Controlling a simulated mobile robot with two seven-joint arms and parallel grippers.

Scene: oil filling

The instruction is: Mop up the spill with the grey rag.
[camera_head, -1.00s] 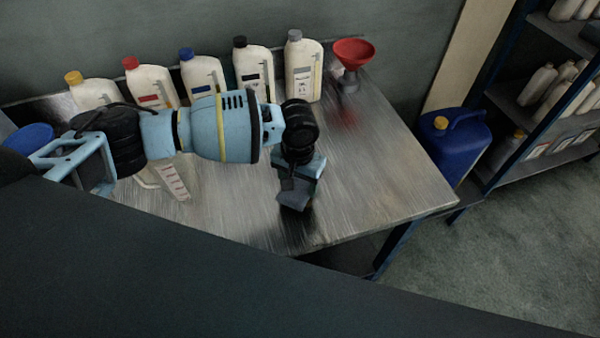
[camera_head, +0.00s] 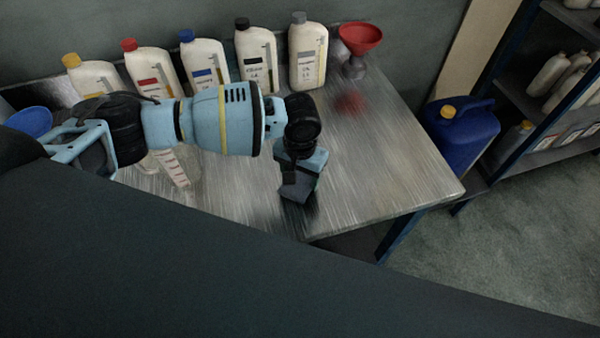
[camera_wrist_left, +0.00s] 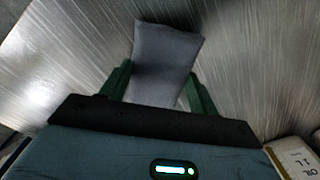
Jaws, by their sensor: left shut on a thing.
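The grey rag (camera_head: 299,189) is between the fingers of my left gripper (camera_head: 300,176), over the front part of the metal table. In the left wrist view the rag (camera_wrist_left: 166,48) hangs out past the two green fingers of my left gripper (camera_wrist_left: 158,80), which are shut on it. I cannot tell whether the rag touches the tabletop. No spill can be clearly made out; a dark patch by the front edge near the gripper may be shadow or reflection. My right gripper is not in view.
Several white oil bottles (camera_head: 308,58) with coloured caps line the back of the table (camera_head: 385,165). A red funnel (camera_head: 360,38) stands at the back right. A blue canister (camera_head: 460,135) is beyond the table's right edge.

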